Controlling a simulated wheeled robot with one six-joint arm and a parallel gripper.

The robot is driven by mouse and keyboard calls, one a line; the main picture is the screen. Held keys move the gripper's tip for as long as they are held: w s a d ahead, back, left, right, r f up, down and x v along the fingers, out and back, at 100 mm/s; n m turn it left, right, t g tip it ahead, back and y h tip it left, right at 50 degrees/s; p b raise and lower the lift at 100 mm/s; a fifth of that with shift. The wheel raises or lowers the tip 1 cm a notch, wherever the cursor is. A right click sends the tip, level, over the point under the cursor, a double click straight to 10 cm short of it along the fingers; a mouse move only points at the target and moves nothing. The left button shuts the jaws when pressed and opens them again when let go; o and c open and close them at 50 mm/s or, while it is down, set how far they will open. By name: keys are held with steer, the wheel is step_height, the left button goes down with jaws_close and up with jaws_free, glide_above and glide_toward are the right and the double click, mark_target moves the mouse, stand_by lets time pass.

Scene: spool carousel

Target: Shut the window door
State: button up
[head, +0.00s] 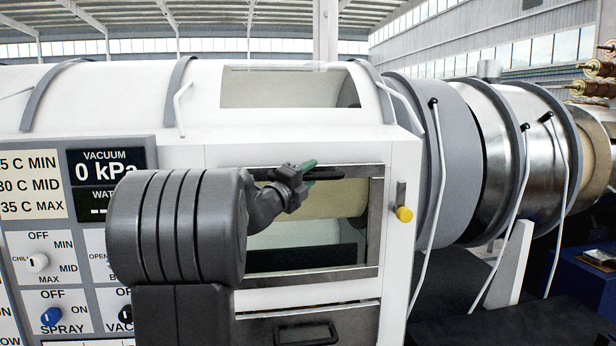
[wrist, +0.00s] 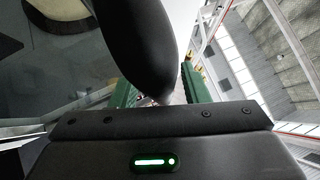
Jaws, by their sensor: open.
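The window door (head: 371,235) is a metal-framed panel on the front of the white machine, with a beige roll behind it. A dark bar (head: 345,172) runs along its top edge. I cannot tell whether the door is fully shut. My gripper (head: 308,170), with green fingers, is at this bar, in front of the door's upper part. In the wrist view, my gripper (wrist: 160,88) is open, and a dark rounded shape (wrist: 142,45) reaches down between the green fingers. I cannot tell whether they touch it. My arm hides the door's left part.
A yellow knob (head: 404,214) sticks out right of the door. A drawer with a dark handle (head: 305,334) is below. A control panel (head: 30,225) with knobs is at left. White levers (head: 437,190) and large drums (head: 455,130) stand at right.

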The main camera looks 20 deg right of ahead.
steer(key=shift+s+a+f, duration=0.15)
steer(key=shift+a+f, duration=0.05)
steer(key=shift+a, duration=0.15)
steer(key=b+v, duration=0.4)
steer(key=v, duration=0.9)
steer(key=shift+r, duration=0.15)
steer(key=p+x, duration=0.4)
steer(key=x, duration=1)
steer(key=shift+s, duration=0.1)
steer(key=shift+s+a, duration=0.1)
steer(key=shift+s, duration=0.15)
steer(key=shift+w, duration=0.15)
